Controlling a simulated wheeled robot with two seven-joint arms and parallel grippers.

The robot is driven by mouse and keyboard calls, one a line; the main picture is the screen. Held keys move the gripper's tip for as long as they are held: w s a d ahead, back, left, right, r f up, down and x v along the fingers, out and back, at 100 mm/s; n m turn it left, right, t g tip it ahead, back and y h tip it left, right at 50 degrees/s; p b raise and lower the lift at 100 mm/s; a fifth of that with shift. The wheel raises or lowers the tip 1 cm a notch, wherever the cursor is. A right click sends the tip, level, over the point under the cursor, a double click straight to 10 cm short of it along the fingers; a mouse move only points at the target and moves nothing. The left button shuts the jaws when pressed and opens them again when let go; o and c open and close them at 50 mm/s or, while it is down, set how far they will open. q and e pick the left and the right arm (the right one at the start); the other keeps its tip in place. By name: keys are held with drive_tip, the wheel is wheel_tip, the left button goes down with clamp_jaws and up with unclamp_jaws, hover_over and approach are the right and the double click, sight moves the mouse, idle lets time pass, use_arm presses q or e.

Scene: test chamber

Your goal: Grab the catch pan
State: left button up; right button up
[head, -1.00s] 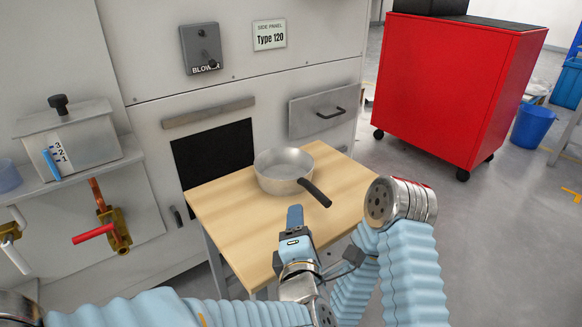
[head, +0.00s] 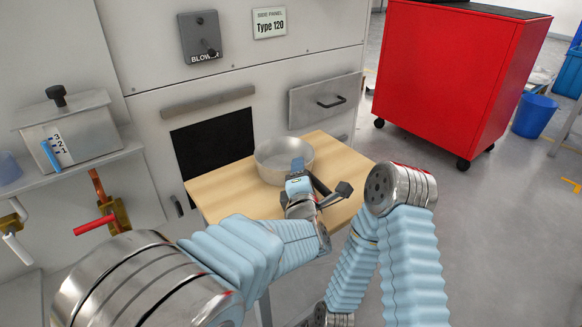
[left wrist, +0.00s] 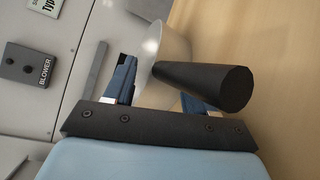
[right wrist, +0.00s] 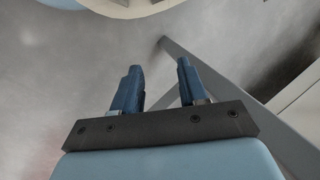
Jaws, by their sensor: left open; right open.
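The catch pan (head: 270,160), a round metal pan with a dark handle, sits upright on the small wooden table. My left gripper (head: 298,168) is at the pan's near side, over the handle, and hides most of it in the head view. In the left wrist view, the black handle (left wrist: 205,86) points toward the camera and the pan's metal side (left wrist: 165,55) is behind it. The open left fingers (left wrist: 160,88) stand on either side of the handle; contact is not clear. My right gripper (right wrist: 157,85) is open and empty, low over the grey floor.
A valve with a red handle (head: 95,225) juts out at left. A red cabinet (head: 450,75) stands at back right, with open floor before it.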

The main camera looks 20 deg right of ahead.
use_arm(q)
clamp_jaws()
idle(0.3)
idle(0.3)
